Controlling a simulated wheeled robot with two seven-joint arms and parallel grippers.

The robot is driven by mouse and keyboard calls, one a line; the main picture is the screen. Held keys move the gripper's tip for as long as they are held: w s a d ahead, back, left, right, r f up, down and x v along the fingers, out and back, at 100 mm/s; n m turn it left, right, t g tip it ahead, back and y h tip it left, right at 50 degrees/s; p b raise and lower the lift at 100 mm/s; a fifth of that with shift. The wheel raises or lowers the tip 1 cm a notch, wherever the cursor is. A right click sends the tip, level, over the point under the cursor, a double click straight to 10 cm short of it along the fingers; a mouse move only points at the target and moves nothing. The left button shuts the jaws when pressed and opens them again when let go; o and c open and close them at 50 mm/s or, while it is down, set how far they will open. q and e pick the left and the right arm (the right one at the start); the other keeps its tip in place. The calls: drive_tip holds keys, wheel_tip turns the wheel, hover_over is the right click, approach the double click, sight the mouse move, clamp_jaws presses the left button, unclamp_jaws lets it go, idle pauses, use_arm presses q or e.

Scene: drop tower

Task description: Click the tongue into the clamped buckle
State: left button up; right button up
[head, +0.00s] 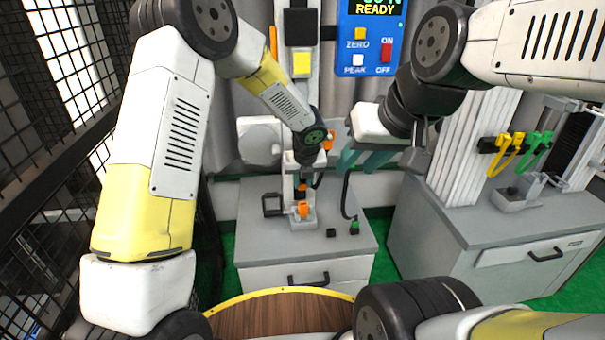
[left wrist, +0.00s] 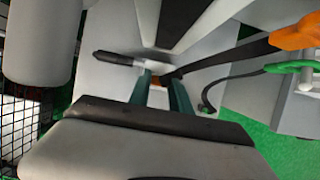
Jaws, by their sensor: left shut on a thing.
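My left gripper (head: 302,183) points down over the grey cabinet in the middle. In the left wrist view its teal fingers (left wrist: 160,92) are shut on a small part with orange and dark bits (left wrist: 163,78), apparently the tongue, mostly hidden by the fingers. A black strap (left wrist: 225,58) runs from it to an orange part (left wrist: 295,35) at upper right. In the head view an orange piece (head: 303,209), apparently the clamped buckle, sits in a grey fixture just below the left gripper. I cannot tell whether tongue and buckle touch. My right gripper (head: 362,160) appears open and empty, to the right.
The cabinet top (head: 255,235) carries a black frame (head: 272,205) and a green-tipped black cord (head: 354,227). A blue gauge (head: 372,38) reading READY hangs behind. A second cabinet (head: 430,215) with yellow and green clips stands right. A mesh fence (head: 50,180) borders the left.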

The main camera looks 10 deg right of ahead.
sight(303, 195)
use_arm(q)
drive_tip(key=shift+s+d+f, duration=0.1)
drive_tip(key=shift+f, duration=2.5)
drive_tip(key=shift+f, duration=0.15)
drive_tip(key=o, duration=1.1)
drive_tip(key=shift+c, duration=0.2)
drive_tip(key=v, duration=0.7)
drive_tip(key=shift+r, duration=0.4)
drive_tip(key=shift+s, duration=0.2)
